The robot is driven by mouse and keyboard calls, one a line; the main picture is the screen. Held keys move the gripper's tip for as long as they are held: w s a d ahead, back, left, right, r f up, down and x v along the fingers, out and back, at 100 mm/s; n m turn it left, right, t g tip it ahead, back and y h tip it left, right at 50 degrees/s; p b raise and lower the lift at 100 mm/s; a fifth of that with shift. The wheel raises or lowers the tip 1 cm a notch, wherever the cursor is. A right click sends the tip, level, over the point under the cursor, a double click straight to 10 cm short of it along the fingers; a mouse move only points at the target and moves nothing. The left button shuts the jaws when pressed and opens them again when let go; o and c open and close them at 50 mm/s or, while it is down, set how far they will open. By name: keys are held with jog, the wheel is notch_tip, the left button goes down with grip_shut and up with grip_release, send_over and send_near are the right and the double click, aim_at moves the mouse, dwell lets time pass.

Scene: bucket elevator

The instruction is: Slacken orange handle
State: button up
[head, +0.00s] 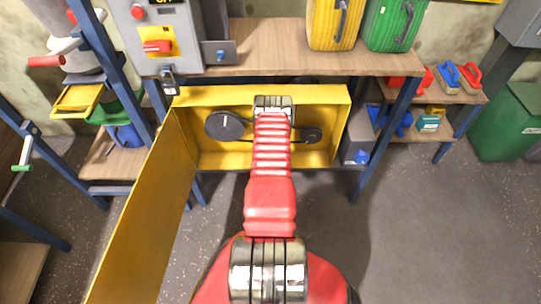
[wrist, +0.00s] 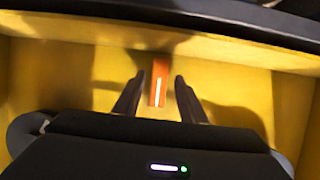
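The orange handle (wrist: 160,82), with a white stripe on it, shows in the wrist view against the yellow inside of the housing. My gripper (wrist: 159,92) is open, with one dark finger on each side of the handle and a visible gap on both sides. I cannot tell how deep the fingertips reach along it. In the head view, the yellow housing (head: 340,118) is open, and my red arm hides the handle and the gripper. A dark pulley (head: 224,125) sits at the left inside it and a smaller pulley (head: 311,135) at the right.
The yellow door (head: 142,225) hangs open at the left of the housing. The wooden shelf (head: 270,45) runs just above, with a grey control box (head: 160,35) and a padlock (head: 168,80). A blue post (head: 385,140) stands at the right. A dark band (wrist: 200,15) crosses the wrist view's top.

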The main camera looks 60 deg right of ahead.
jog(key=shift+r, duration=0.1)
jog(key=v, duration=1.3)
jog(key=shift+s+a, duration=0.25)
jog(key=shift+a, duration=0.05)
